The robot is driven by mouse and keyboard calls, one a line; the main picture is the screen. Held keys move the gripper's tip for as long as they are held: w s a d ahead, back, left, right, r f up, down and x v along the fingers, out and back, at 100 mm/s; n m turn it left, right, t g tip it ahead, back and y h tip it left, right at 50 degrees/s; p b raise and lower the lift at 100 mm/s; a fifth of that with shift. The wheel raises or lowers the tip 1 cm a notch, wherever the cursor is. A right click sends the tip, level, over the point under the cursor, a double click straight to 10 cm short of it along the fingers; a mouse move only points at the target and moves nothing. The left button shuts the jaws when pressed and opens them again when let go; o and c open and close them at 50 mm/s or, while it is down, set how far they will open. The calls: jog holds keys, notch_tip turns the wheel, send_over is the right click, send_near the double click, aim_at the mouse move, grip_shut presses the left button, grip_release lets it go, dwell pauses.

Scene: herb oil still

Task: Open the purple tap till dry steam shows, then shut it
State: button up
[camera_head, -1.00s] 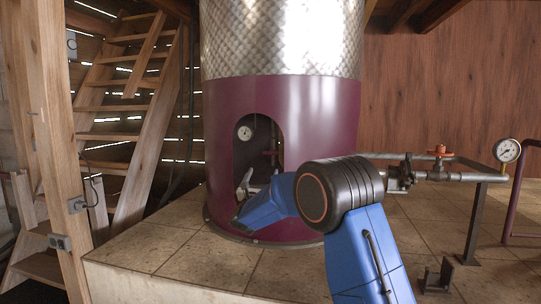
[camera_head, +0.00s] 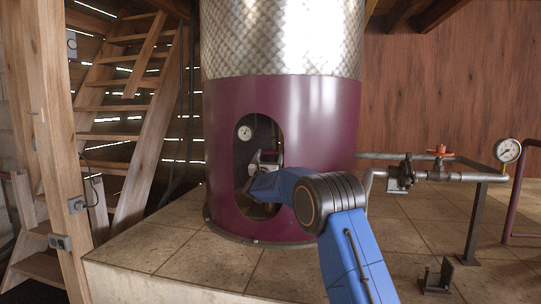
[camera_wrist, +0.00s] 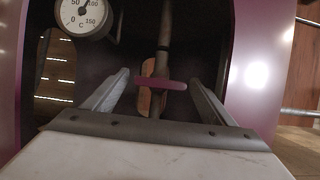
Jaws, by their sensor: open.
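The purple tap (camera_wrist: 160,84) is a short bar handle on an upright pipe (camera_wrist: 165,38) inside the arched opening of the still's purple base (camera_head: 315,120). In the wrist view the handle lies crosswise between the two fingers. In the head view my gripper (camera_head: 266,158) reaches into the opening and hides the tap. A round dial marked in C (camera_wrist: 84,14) sits at the upper left of the opening. I see no steam.
The opening's edges (camera_wrist: 241,60) stand close around my gripper. Outside, to the right, runs a pipe with an orange-handled valve (camera_head: 440,152) and a gauge (camera_head: 507,150). A small dark bracket (camera_head: 437,275) stands on the tiled platform (camera_head: 170,262). Wooden stairs (camera_head: 120,110) rise at the left.

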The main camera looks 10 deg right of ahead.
jog(key=shift+w+d+r, duration=0.15)
jog(key=shift+w+d, duration=0.05)
jog(key=shift+w, duration=0.2)
jog(key=c, duration=1.1)
jog(key=shift+o, duration=0.2)
